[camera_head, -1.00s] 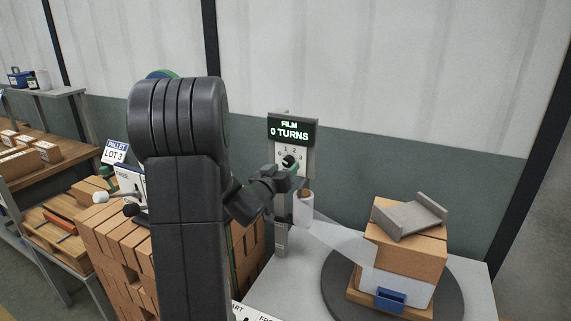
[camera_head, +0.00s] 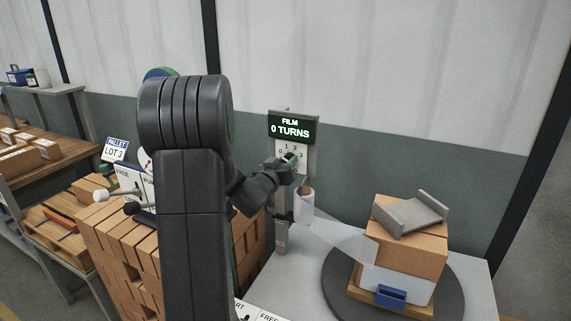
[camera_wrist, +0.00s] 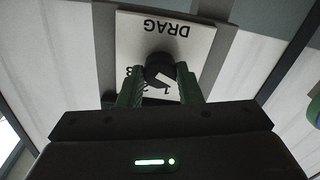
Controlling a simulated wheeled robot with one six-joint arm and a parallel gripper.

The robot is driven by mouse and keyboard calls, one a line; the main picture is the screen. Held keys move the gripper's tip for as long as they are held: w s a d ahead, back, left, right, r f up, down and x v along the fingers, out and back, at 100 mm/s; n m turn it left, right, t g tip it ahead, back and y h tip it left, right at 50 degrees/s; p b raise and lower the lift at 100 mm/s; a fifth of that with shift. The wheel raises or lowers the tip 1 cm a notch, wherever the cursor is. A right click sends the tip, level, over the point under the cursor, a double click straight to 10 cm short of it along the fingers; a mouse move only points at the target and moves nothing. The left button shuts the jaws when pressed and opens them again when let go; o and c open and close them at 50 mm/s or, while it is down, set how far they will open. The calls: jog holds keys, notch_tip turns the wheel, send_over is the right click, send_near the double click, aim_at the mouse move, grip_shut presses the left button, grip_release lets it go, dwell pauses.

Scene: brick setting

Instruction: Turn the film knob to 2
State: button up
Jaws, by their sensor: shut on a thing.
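The film post carries a dark display (camera_head: 291,127) reading "FILM 0 TURNS". Under it is a white dial plate (camera_head: 303,146) with numbers; 1, 2 and 3 can be made out. In the head view my gripper (camera_head: 289,158) is at this plate and covers most of the knob. In the wrist view the black knob (camera_wrist: 158,66) sits between the green fingers of my gripper (camera_wrist: 159,76), which are shut on it. The plate appears upside down there, with "DRAG" and the numbers 1 and 3. I cannot tell where the knob's pointer is.
A white film roll (camera_head: 304,203) hangs below the dial. A turntable (camera_head: 452,296) at right bears a wrapped brick stack (camera_head: 410,248) with a grey channel piece (camera_head: 410,215) on top. A large brick stack (camera_head: 112,240) and two round-ended levers stand left of my arm.

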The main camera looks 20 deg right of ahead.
jog(key=m+b, duration=1)
jog(key=m, duration=0.3)
jog(key=shift+f+m+b, duration=0.1)
jog(key=shift+m+b, duration=0.2)
jog(key=shift+b, duration=0.05)
jog(key=shift+m+b, duration=0.95)
jog(key=shift+m, duration=1.05)
jog(key=o, duration=1)
jog(key=shift+c, duration=0.2)
